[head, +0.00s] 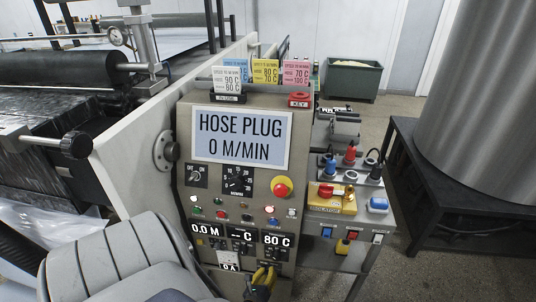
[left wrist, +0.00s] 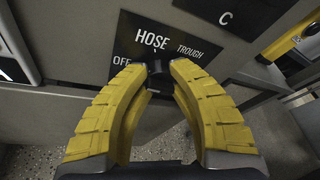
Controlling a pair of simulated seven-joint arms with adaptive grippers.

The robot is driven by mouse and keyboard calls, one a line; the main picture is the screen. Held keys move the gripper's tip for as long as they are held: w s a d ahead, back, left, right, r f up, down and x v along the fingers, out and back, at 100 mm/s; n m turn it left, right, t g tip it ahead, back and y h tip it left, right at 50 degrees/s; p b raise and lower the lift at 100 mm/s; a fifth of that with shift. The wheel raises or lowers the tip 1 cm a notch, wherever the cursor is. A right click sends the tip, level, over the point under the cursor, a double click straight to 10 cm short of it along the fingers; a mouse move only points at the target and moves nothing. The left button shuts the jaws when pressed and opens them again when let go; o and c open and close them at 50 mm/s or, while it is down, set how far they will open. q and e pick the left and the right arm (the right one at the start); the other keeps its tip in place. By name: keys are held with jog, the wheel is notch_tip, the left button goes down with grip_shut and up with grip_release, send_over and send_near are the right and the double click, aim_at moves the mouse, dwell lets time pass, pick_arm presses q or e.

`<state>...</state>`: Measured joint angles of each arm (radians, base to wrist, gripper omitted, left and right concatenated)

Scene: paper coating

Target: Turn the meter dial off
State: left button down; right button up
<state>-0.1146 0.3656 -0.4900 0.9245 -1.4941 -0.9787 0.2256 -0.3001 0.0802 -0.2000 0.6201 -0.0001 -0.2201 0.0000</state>
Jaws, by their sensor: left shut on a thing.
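My left gripper (head: 263,278) has yellow ridged fingers and is low on the front of the control panel (head: 183,150). In the left wrist view its fingertips (left wrist: 158,68) are shut on a small black dial (left wrist: 156,68). In the head view the gripper hides this dial. My right gripper is in neither view.
A larger black dial (head: 238,180), a red and yellow stop button (head: 282,187) and small lit buttons are above my gripper. A sign (head: 242,137) reads HOSE PLUG 0 M/MIN. A side console (head: 345,222) with knobs stands at right. Rollers (head: 80,68) are at left.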

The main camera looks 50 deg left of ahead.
pick_arm(q)
jog(key=shift+a+r+n, duration=0.1)
jog(key=shift+a+n, duration=0.2)
jog(key=shift+n, duration=0.1)
dwell(0.3)
jog(key=c, duration=1.4)
grip_release()
jog(key=o, duration=0.4)
jog(key=shift+d, duration=0.15)
jog(key=shift+c, duration=0.2)
jog(key=v, duration=1.2)
